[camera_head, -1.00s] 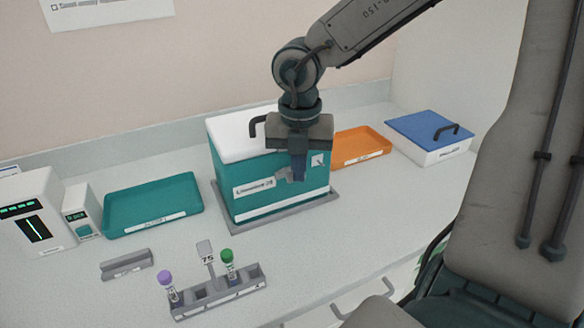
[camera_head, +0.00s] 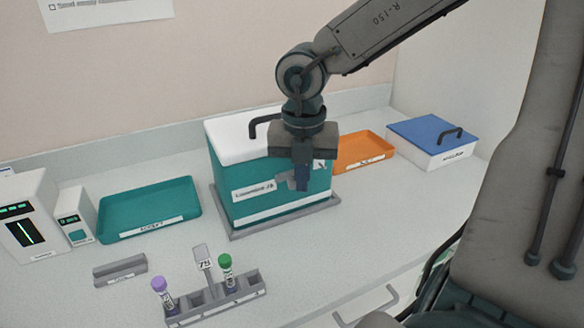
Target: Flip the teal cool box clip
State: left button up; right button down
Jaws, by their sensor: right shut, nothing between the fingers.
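The teal cool box (camera_head: 240,203) with a white lid (camera_head: 228,130) and a dark lid handle (camera_head: 262,122) stands on a grey base plate at the middle of the counter. Its grey clip (camera_head: 284,183) shows on the front face, partly hidden by my gripper. My right gripper (camera_head: 302,184) points down in front of the box's front face, right beside the clip. Its fingers are shut with nothing between them. I cannot tell whether the fingers touch the clip. The lid lies closed on the box. My left gripper is not in view.
A teal tray (camera_head: 118,232) lies left of the box, an orange tray (camera_head: 345,165) and a blue-lidded box (camera_head: 410,127) to the right. A grey tube rack (camera_head: 215,308) with a purple-capped tube (camera_head: 160,287) and a green-capped tube (camera_head: 226,263) stands in front. White devices (camera_head: 35,215) stand at far left.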

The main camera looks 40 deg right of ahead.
jog(key=shift+s+f, duration=0.1)
jog(key=shift+f, duration=0.1)
notch_tip(320, 180, up, 9)
jog(key=s+p, duration=0.2)
jog(key=p, duration=0.2)
jog(key=shift+a, duration=0.3)
dwell(0.7)
